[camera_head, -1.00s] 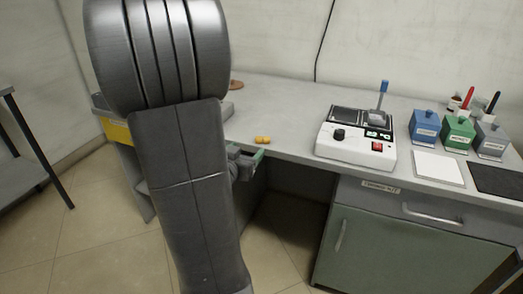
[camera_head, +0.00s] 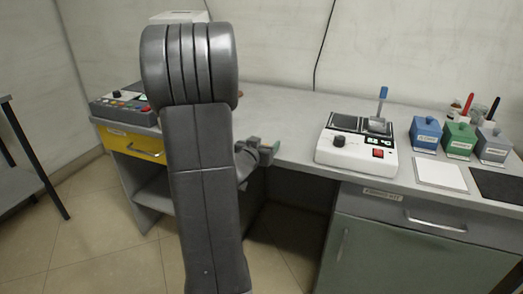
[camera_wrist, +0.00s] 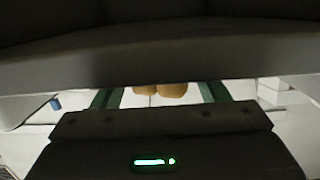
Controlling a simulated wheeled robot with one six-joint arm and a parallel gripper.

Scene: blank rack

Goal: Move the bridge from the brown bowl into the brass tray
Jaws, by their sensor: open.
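My gripper (camera_head: 270,145) is open at the front edge of the bench, left of the white device. In the wrist view its two green fingers (camera_wrist: 160,95) stand apart. A tan, two-lobed piece (camera_wrist: 172,90), which looks like the bridge, shows between them, partly cut off by a dark band above. I cannot tell whether the fingers touch it. In the head view my gripper covers the spot where a small orange-yellow piece lay on the bench. The brown bowl is hidden behind my arm, and I cannot make out the brass tray.
A white device (camera_head: 356,146) with a blue-tipped lever stands on the bench (camera_head: 290,110). Blue (camera_head: 426,133), green (camera_head: 460,139) and grey (camera_head: 494,145) boxes, a white pad (camera_head: 440,174) and a dark mat (camera_head: 499,185) lie right. A button panel (camera_head: 122,105) sits left.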

